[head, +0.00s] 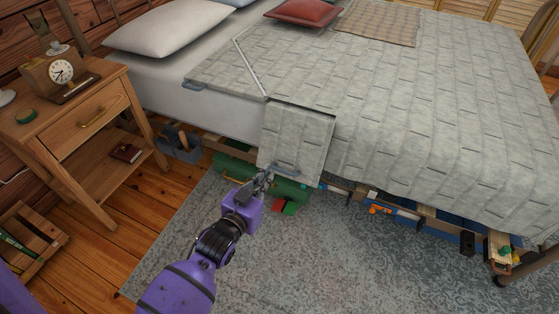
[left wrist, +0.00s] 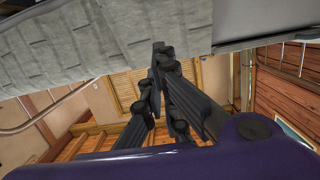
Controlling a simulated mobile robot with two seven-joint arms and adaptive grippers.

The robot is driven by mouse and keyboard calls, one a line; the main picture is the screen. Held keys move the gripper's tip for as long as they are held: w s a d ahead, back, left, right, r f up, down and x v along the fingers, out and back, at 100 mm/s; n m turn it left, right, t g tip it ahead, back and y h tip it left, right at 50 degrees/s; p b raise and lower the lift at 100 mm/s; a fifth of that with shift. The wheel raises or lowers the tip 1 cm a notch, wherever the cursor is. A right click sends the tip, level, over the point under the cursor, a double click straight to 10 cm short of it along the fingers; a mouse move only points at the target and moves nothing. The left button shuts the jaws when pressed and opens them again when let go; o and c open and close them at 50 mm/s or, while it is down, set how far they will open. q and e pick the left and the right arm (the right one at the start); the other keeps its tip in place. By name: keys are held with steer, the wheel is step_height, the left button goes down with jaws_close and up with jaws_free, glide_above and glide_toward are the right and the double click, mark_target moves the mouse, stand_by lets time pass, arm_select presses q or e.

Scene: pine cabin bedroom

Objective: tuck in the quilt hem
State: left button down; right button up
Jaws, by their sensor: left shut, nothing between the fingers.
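The grey-green quilt (head: 430,110) covers most of the bed. A flap of its hem (head: 300,135) hangs down over the near side of the bed, with a grey-blue handle (head: 287,168) near its lower edge. A second handle (head: 195,86) is at the quilt's left corner on the mattress. My left gripper (head: 266,176) is shut and empty, close to the left end of the flap's handle; I cannot tell whether they touch. In the left wrist view its fingers (left wrist: 162,60) meet below a grey quilted surface (left wrist: 75,50). My right gripper is not in view.
A nightstand (head: 75,125) with a clock stands left of the bed. A green box (head: 235,168) and a blue bin (head: 400,217) are under the bed. An orange object (head: 380,210) lies by the bed's edge. The grey rug (head: 330,265) in front is mostly clear.

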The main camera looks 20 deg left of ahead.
arm_select(q)
steer(key=w+f+g+b, duration=0.1)
steer(key=w+f+b, duration=0.4)
steer(key=w+f, duration=0.3)
steer(key=shift+r+x, duration=0.4)
steer(key=shift+x, duration=1.3)
steer(key=shift+w+f+b, duration=0.1)
steer(key=shift+b, duration=0.25)
